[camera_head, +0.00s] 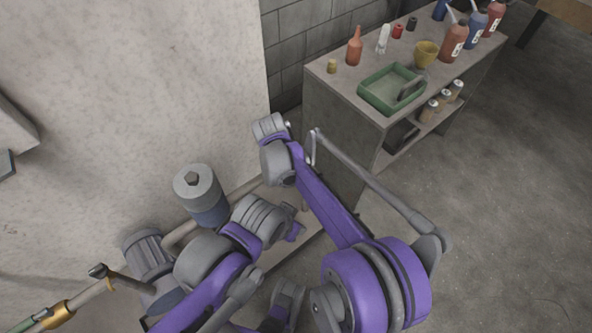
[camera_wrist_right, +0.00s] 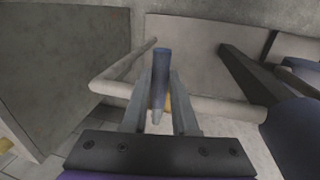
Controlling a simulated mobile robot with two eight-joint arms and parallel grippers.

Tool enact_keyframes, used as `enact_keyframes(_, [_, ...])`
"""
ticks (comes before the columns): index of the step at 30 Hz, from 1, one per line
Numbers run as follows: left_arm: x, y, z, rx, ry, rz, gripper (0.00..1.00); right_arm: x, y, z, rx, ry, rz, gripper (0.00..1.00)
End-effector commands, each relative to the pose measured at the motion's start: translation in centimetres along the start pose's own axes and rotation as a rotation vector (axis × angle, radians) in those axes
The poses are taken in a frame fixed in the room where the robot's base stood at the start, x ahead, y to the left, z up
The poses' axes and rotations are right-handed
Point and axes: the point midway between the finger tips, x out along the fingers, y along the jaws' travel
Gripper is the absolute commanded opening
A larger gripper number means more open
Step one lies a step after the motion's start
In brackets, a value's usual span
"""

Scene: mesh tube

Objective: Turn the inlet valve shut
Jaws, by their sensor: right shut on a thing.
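In the right wrist view my right gripper (camera_wrist_right: 158,82) is shut on a slim blue valve handle (camera_wrist_right: 161,62), which stands up between its two fingers. A bit of yellow valve body (camera_wrist_right: 168,103) shows behind the fingers, on a pale pipe (camera_wrist_right: 222,108). In the head view the pipe (camera_head: 242,190) runs rightward from the pump and goes behind my purple and grey arm links. The valve and my right gripper are hidden there. I cannot make out my left gripper in either view.
A grey and blue cylinder (camera_head: 201,200) and a ribbed motor (camera_head: 148,252) stand near the pipe. Another brass fitting (camera_head: 60,311) is at the lower left. A bench (camera_head: 345,97) with a green tray (camera_head: 368,98) and bottles stands at the upper right. The floor at right is clear.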

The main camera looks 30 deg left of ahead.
Motion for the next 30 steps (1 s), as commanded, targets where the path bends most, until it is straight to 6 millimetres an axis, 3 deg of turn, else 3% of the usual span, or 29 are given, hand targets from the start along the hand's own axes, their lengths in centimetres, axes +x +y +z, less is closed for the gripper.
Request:
enact_keyframes(11, [0.0,0.0,0.0,0.000,0.000,0.000,0.50,0.0,-0.2,-0.1,0.002,-0.001,-0.002,0.00])
enact_keyframes(12, [0.0,0.0,0.0,0.000,0.000,0.000,0.50,0.0,-0.2,-0.1,0.002,-0.001,-0.002,0.30])
enact_keyframes(17, [0.0,0.0,0.0,0.000,0.000,0.000,0.50,0.0,-0.2,-0.1,0.002,-0.001,-0.002,0.57])
enact_keyframes(26, [0.0,0.0,0.0,0.000,0.000,0.000,0.50,-0.1,-0.1,-0.1,0.001,0.000,-0.001,0.57])
enact_keyframes(30, [-0.3,0.0,-0.1,0.000,0.001,0.000,0.50,-1.5,-0.1,-0.1,0.001,0.000,-0.001,0.57])
